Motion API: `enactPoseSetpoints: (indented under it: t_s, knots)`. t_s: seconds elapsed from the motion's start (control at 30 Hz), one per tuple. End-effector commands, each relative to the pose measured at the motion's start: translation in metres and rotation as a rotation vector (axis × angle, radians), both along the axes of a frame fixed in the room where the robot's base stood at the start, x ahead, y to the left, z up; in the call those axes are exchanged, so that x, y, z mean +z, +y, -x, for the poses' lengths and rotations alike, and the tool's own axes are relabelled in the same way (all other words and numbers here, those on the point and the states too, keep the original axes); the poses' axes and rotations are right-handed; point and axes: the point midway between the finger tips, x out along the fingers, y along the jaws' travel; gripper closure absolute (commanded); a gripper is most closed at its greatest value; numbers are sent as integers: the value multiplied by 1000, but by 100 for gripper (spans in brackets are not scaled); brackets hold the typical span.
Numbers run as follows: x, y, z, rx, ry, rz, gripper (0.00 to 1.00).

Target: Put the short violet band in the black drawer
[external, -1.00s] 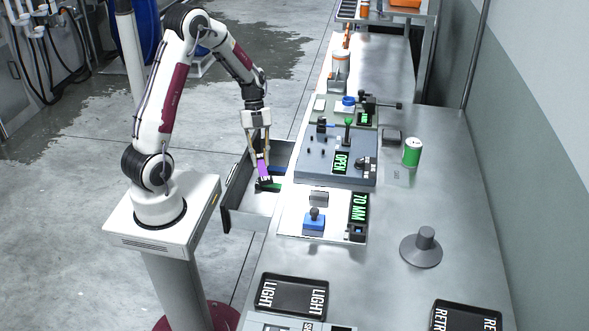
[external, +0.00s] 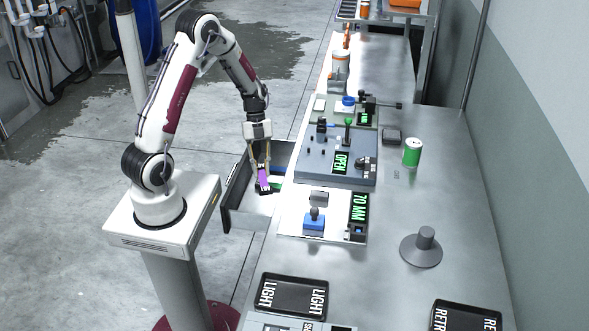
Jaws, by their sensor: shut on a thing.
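My gripper (external: 261,172) points down inside the open black drawer (external: 238,180), which sticks out from the left side of the steel bench. It is shut on the short violet band (external: 263,180), a small purple strip with dark ends. The band hangs between the fingertips, low in the drawer. I cannot tell whether its lower end touches the drawer floor or the things lying there. A green piece (external: 274,187) lies in the drawer just beside the band, partly hidden by it.
The bench edge and a grey fixture with an OPEN display (external: 341,162) stand right of the drawer. A white plate with a blue-based clamp (external: 314,222) and a 70 MM display (external: 358,213) is nearer. A green can (external: 411,152) and black trays (external: 291,297) stand on the bench.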

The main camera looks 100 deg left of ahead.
Motion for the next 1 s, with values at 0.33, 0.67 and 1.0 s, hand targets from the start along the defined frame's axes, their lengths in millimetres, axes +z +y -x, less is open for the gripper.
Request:
enactPoseSetpoints:
  t_s: [0.33, 0.67, 1.0]
  knots:
    - [-48, -1, 1, 0, 2, 3, 100]
    - [-85, 0, 0, 1, 1, 1, 100]
    - [-93, 0, 0, -1, 0, -1, 100]
